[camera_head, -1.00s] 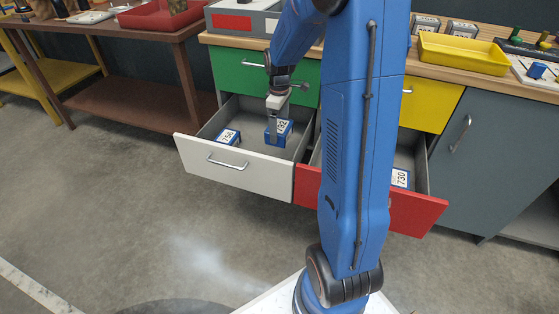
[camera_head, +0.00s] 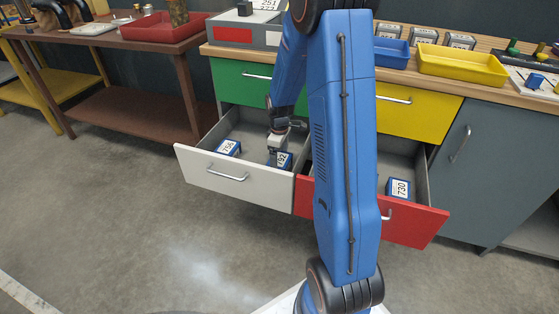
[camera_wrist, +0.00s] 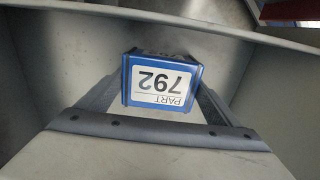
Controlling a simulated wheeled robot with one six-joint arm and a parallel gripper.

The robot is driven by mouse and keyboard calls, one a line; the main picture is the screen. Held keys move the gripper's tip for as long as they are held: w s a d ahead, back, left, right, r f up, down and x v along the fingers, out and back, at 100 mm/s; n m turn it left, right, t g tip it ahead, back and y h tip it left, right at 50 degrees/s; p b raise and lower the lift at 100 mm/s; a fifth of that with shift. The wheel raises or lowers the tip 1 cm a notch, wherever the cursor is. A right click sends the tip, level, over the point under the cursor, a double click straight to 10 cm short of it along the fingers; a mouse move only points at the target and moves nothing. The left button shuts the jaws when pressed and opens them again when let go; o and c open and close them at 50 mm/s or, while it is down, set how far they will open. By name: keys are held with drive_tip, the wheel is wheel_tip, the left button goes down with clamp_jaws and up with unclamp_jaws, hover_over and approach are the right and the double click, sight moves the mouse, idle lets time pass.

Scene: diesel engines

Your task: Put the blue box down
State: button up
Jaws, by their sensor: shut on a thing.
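The blue box labelled 792 (camera_head: 284,160) is inside the open white-fronted drawer (camera_head: 232,182), near its right front. In the wrist view the blue box (camera_wrist: 163,81) sits between the two fingers, its white label facing the camera. My gripper (camera_head: 279,152) is shut on the box and reaches down into the drawer. It also shows in the wrist view (camera_wrist: 160,100), a finger on each side of the box. I cannot tell whether the box touches the drawer floor.
Another blue box labelled 756 (camera_head: 228,148) lies at the left in the same drawer. The red-fronted drawer (camera_head: 414,222) is open beside it and holds a box labelled 730 (camera_head: 399,187). A yellow tray (camera_head: 462,66) and a blue tray (camera_head: 391,52) stand on the worktop.

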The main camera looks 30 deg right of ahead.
sight(279, 159)
drive_tip(key=shift+f, duration=0.1)
drive_tip(key=o, duration=1.3)
drive_tip(key=shift+o, duration=0.2)
wheel_tip(279, 159, up, 12)
drive_tip(key=s+a+r+m+t, duration=0.1)
drive_tip(key=s+a+r+m, duration=0.1)
drive_tip(key=s+a+r, duration=0.4)
drive_tip(key=s+a+r+m+t, duration=0.1)
drive_tip(key=s+a+r+m, duration=0.1)
drive_tip(key=s, duration=0.6)
drive_tip(key=s+a+r+m+t, duration=0.1)
drive_tip(key=s+a+r, duration=0.3)
drive_tip(key=s, duration=0.4)
drive_tip(key=s+a+r+m+t, duration=0.1)
drive_tip(key=s+a+r+m, duration=0.1)
drive_tip(key=s, duration=0.6)
drive_tip(key=shift+s+a+r+m+t, duration=0.15)
drive_tip(key=shift+a+r+m+t, duration=0.25)
drive_tip(key=shift+a, duration=0.45)
drive_tip(key=shift+r, duration=0.1)
